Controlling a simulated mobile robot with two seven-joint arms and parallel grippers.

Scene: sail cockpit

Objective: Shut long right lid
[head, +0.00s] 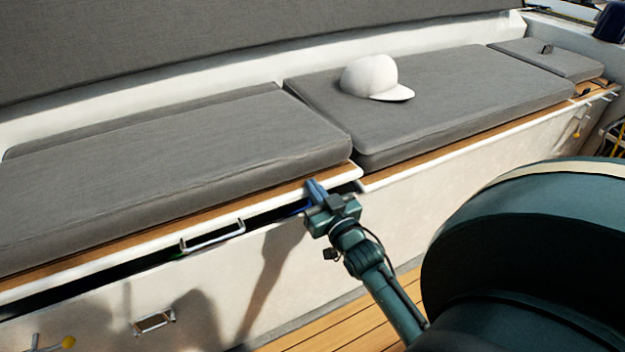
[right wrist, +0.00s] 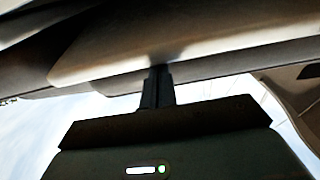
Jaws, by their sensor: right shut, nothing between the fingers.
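The long lid (head: 130,242) is a wood-edged bench top with a white front rim, carrying a grey cushion (head: 190,160). It stands slightly raised, with a dark gap under its front edge and a metal handle (head: 212,236) on that edge. My right gripper (head: 314,186) is shut and empty at the lid's front edge, near its right corner. In the right wrist view the fingers (right wrist: 158,78) reach up to a pale edge (right wrist: 180,48); whether they touch it I cannot tell. My left gripper is out of view.
A neighbouring bench section (head: 440,95) to the right lies lower, with a white cap (head: 372,78) on its cushion. The white locker front (head: 270,270) drops to a wooden floor (head: 330,325). A grey backrest (head: 200,40) runs behind. My own dark-green body fills the lower right.

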